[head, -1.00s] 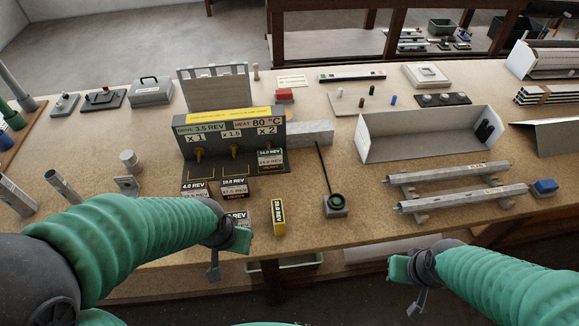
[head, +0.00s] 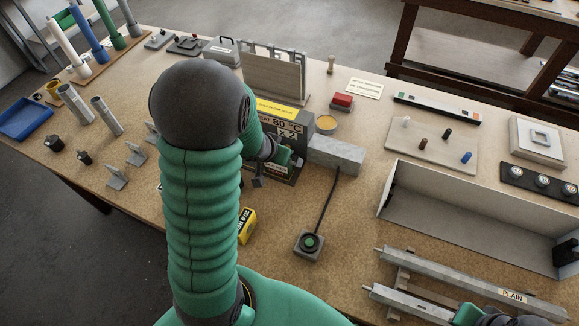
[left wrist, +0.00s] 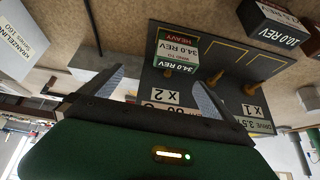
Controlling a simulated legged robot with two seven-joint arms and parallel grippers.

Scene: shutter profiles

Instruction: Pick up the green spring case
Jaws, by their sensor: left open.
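The green spring case (left wrist: 176,50), marked 34.0 REV with a red HEAVY band, stands at the x 2 place of the dark test stand (left wrist: 152,82) in the left wrist view. My left gripper (left wrist: 158,78) is open, its two fingers apart. The case appears beyond the fingertips, roughly between them and slightly right of centre, with nothing gripped. In the head view my left gripper (head: 286,158) is over the stand's right end, and my arm hides the case and most of the stand. My right gripper (head: 467,314) is partly visible at the bottom edge, its jaws unclear.
A black case marked REV (left wrist: 276,24) stands beside the green one in the left wrist view. A yellow case (head: 247,225) lies near my left arm. A grey block (head: 337,155) and a push-button box (head: 309,246) with a rod are right of the stand.

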